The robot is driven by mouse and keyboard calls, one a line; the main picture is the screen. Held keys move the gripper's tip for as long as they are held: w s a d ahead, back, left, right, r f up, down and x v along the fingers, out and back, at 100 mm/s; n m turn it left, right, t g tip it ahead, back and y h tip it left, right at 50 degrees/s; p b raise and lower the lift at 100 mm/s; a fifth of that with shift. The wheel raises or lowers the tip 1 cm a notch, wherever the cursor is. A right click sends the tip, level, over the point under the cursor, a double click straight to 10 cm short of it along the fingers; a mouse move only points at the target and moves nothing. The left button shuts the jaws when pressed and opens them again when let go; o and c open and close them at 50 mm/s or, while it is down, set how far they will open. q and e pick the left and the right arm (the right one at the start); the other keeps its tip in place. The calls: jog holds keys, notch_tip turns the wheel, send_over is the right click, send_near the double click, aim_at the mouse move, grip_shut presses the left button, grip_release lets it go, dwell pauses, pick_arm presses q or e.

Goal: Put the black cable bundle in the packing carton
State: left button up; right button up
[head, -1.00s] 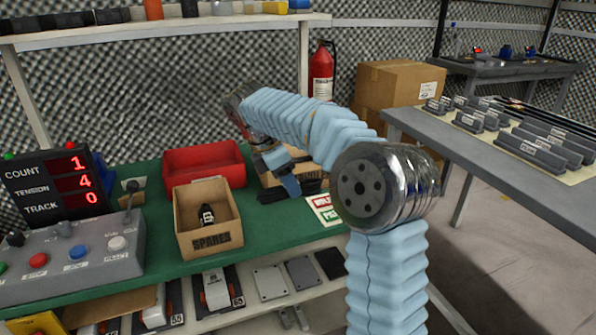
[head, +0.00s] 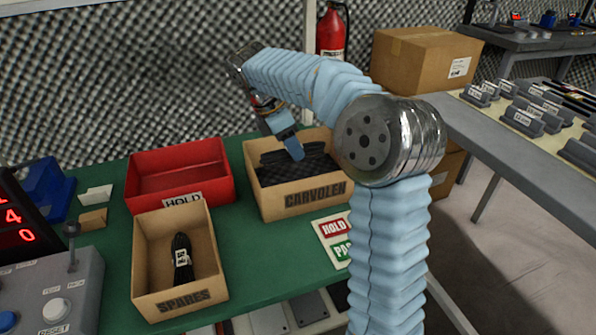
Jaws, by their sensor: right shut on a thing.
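The brown packing carton (head: 252,192), marked CARVOLEN, stands open on the green bench, with dark textured contents. My right gripper (head: 293,150) reaches down over it from the back. Its blue fingertip meets a black thing (head: 275,158) at the carton's mouth. The gripper is shut on this thing, but I cannot tell its full shape or whether it rests on the contents. A black bundle (head: 181,250) with a white label lies in the open SPARES box (head: 147,255), clear of the gripper. My left gripper is not in view.
A red HOLD bin (head: 165,208) stands behind the SPARES box, left of the carton. A HOLD/PASS sign (head: 333,232) lies in front of the carton. A control box (head: 60,290) is at the left. A grey table (head: 480,130) and large carton (head: 415,65) stand right.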

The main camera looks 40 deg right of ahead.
aim_at(279, 151)
notch_tip(279, 151, down, 8)
jog(key=shift+s+f+b, duration=0.1)
jog(key=shift+f+b, duration=0.1)
jog(key=shift+b, duration=0.25)
jog(key=shift+f, duration=0.55)
jog(key=o, duration=1.2)
jog(key=p+v, duration=0.1)
jog(key=v, duration=1.2)
jog(key=shift+d+r+p, duration=0.1)
jog(key=shift+d+p, duration=0.1)
jog(key=shift+p, duration=0.15)
